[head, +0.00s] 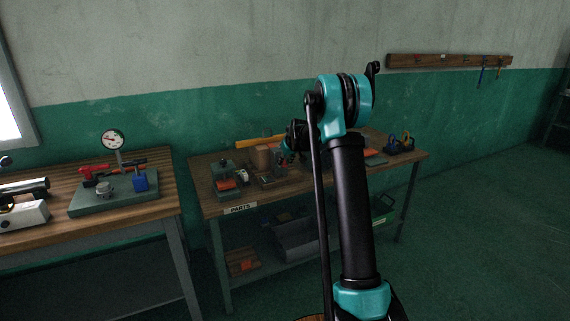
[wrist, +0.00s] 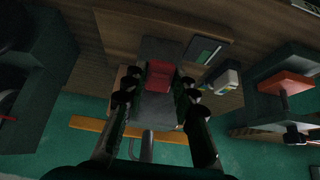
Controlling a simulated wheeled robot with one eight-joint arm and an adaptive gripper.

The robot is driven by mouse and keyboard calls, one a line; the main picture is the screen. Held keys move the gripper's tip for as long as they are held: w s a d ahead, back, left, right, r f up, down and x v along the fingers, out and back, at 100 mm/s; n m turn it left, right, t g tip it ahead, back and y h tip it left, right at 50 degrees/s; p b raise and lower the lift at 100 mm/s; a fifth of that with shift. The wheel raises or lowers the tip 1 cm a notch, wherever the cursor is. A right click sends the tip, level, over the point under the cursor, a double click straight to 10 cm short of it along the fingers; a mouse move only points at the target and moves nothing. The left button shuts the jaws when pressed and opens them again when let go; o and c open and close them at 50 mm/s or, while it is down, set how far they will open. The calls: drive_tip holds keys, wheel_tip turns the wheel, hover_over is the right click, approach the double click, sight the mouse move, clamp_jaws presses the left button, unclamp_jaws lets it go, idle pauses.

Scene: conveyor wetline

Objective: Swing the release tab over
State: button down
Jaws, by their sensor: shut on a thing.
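My gripper (wrist: 159,78) sits over the parts table, its two dark fingers on either side of a red piece (wrist: 160,75) on a dark grey block (wrist: 160,48). The fingers appear closed on the red piece, though their exact contact is in shadow. I cannot tell for sure that this red piece is the release tab. In the head view, my gripper (head: 287,154) is small and partly hidden behind my own arm, above the cluttered middle of the table (head: 213,200).
A brown box (head: 260,157) and a yellow bar (head: 260,141) stand close to my gripper. A gauge fixture (head: 113,139) stands on the left bench.

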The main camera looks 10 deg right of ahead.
idle(0.3)
drive_tip(key=c, duration=1.2)
unclamp_jaws()
drive_tip(key=shift+r, duration=0.1)
drive_tip(key=shift+s+d+r, duration=0.15)
drive_tip(key=shift+s+r, duration=0.05)
drive_tip(key=shift+r, duration=0.1)
drive_tip(key=s+d, duration=0.3)
drive_tip(key=s, duration=0.8)
drive_tip(key=shift+s+d, duration=0.3)
drive_tip(key=shift+d, duration=0.05)
